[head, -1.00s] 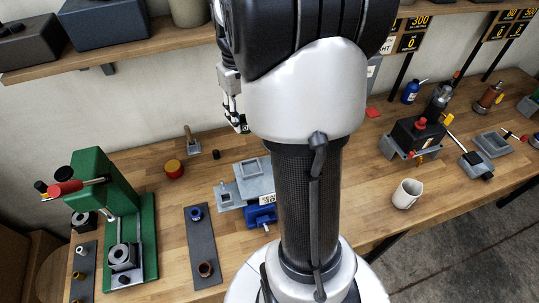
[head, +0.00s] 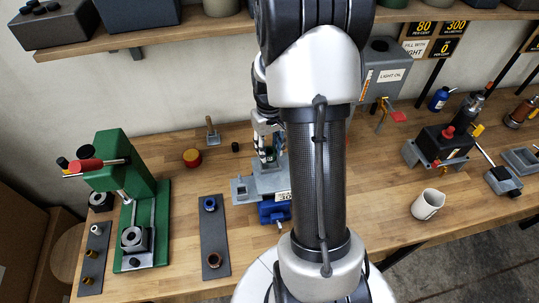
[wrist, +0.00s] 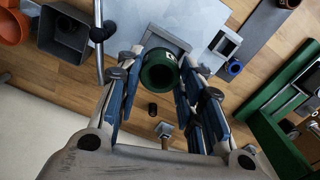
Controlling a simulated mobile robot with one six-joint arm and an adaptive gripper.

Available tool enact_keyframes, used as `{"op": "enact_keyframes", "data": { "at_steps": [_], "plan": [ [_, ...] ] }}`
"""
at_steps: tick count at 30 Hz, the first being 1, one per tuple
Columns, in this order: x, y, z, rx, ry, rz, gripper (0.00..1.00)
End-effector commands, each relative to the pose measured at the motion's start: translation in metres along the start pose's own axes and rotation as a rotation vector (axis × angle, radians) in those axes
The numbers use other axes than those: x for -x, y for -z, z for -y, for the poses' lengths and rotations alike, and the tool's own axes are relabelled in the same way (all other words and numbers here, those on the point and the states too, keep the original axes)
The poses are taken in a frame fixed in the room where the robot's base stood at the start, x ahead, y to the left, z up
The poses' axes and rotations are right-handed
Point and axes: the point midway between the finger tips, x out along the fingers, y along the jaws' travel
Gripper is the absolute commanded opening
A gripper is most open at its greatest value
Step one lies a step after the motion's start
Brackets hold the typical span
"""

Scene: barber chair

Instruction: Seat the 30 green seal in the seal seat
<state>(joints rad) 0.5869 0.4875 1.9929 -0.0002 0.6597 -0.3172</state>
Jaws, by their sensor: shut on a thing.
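The green seal (wrist: 158,77) is a dark green ring with a pale mark on its rim. My gripper (wrist: 160,82) is shut on it, with blue-grey fingers on both sides. In the head view, my gripper (head: 266,150) is over the back of the grey fixture, partly hidden by my arm. The fixture (head: 243,190) has a small square pocket at its left and a blue vise (head: 275,212) with a "30" label in front. In the wrist view, a grey square frame (wrist: 165,37) lies behind the seal. I cannot tell whether the seal touches it.
A dark strip (head: 214,240) left of the fixture holds a blue ring (head: 209,204) and a brown ring (head: 214,260). A green press (head: 135,200) stands further left. A white mug (head: 427,204) stands right, with open bench around it.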

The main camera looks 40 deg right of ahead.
Motion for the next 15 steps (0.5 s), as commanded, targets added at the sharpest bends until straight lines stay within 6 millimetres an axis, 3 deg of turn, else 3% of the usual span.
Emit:
{"op": "enact_keyframes", "data": {
  "at_steps": [6, 15],
  "plan": [
    [-0.033, -0.001, 0.000, 0.000, 0.001, 0.003, 0.19],
    [-0.035, 0.000, 0.000, 0.000, 0.000, 0.001, 0.19]
  ]
}}
